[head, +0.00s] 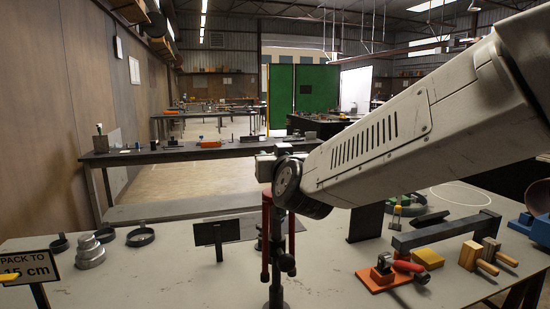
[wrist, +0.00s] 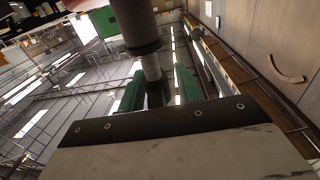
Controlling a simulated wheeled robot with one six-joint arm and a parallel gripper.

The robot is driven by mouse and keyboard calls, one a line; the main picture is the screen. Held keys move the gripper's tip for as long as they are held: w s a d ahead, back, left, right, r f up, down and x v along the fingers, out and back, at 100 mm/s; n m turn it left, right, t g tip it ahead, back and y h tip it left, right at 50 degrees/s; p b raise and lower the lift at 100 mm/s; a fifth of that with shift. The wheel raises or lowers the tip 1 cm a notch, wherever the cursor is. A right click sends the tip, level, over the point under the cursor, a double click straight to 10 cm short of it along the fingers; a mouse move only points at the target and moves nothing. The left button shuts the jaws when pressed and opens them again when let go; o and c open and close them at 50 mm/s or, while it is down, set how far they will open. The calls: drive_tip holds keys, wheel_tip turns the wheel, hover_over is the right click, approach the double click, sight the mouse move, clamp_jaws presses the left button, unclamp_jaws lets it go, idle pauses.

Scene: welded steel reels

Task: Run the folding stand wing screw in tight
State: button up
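A dark upright post (head: 278,240) with red side bars (head: 266,240) stands at the front centre of the bench, apparently the folding stand. My arm's wrist covers the stand's upper part. My gripper (head: 266,166) is mostly hidden behind the wrist. In the wrist view a dark column (wrist: 137,20) enters from the top and narrows to a grey threaded length (wrist: 151,66). Its dark end lies at the edge of my gripper's plate (wrist: 155,119).
The bench holds a sign (head: 30,266), stacked grey discs (head: 90,252), a dark ring (head: 140,237) and a black plate (head: 217,233) at left. At right are a grey bar (head: 445,232), an orange block (head: 385,279) and wooden-handled tools (head: 478,258).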

clamp_jaws()
